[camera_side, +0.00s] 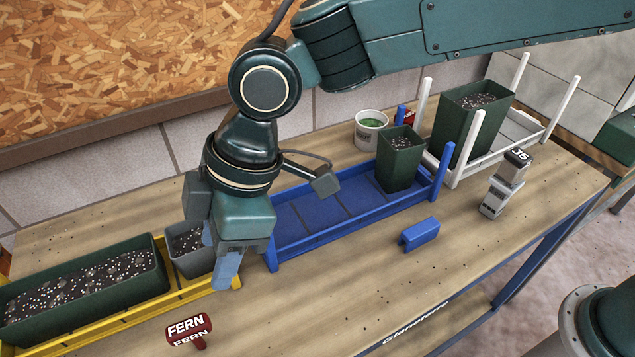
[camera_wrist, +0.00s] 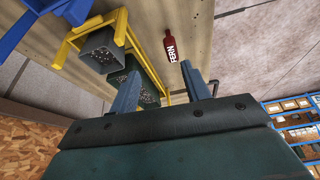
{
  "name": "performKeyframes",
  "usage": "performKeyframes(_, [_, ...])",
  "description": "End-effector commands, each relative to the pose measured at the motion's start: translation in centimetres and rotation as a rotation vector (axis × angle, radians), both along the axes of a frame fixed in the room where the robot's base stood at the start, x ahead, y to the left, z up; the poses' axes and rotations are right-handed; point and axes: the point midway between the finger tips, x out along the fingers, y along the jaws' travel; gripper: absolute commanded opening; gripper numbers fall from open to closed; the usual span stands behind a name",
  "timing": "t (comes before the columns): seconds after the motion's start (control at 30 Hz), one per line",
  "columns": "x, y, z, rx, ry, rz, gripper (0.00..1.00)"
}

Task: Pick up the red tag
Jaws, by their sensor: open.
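The red tag (camera_side: 190,328) with white FERN lettering lies on the wooden table near the front, just in front of the yellow rack. It also shows in the wrist view (camera_wrist: 171,46), beyond and between my fingertips. My gripper (camera_side: 228,268) points down above the yellow rack's right end, up and to the right of the tag in the side view. In the wrist view my gripper (camera_wrist: 162,84) has its two blue fingers apart with nothing between them.
The yellow rack (camera_side: 192,296) holds a long green planter (camera_side: 85,295) and a grey pot (camera_side: 188,243). A blue rack (camera_side: 320,208) with a green pot (camera_side: 401,158) stands behind. The front table right of the tag is clear.

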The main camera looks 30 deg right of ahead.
Motion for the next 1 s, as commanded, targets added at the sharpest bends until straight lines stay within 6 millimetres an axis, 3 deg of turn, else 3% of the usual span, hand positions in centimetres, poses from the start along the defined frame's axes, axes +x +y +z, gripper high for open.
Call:
performKeyframes(0.17, [-1.0,2.2,-1.4,-0.001,0.002,0.057,0.47])
performKeyframes(0.57, [-1.1,2.8,-2.4,0.0,0.004,0.064,0.47])
performKeyframes(1.0, [-1.1,5.0,-8.0,-0.001,0.005,0.065,0.47])
